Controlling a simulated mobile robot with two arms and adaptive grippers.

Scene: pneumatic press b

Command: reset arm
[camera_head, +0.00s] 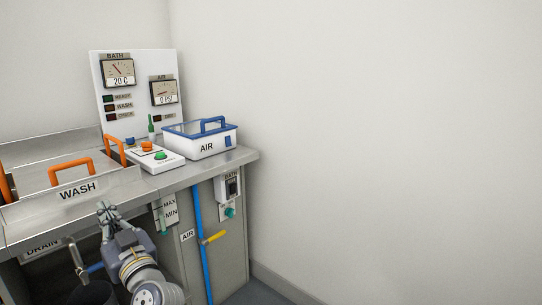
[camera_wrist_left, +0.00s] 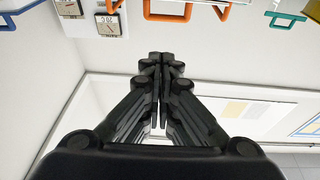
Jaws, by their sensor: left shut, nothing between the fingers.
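My left gripper (camera_head: 106,208) is at the lower left in the head view, just in front of the bench edge below the WASH label. In the left wrist view the left gripper (camera_wrist_left: 161,58) points away from the camera with its fingers together and nothing between them. My left arm comes up from the bottom of the head view. My right gripper is in neither view.
The bench holds a WASH basin (camera_head: 110,180) with orange handles, a white AIR box (camera_head: 200,147) with a blue handle, and a button box (camera_head: 150,158). A gauge panel (camera_head: 138,88) stands behind. A yellow-handled valve (camera_head: 214,238) sits on the blue pipe (camera_head: 201,260). The right side is bare wall and open space.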

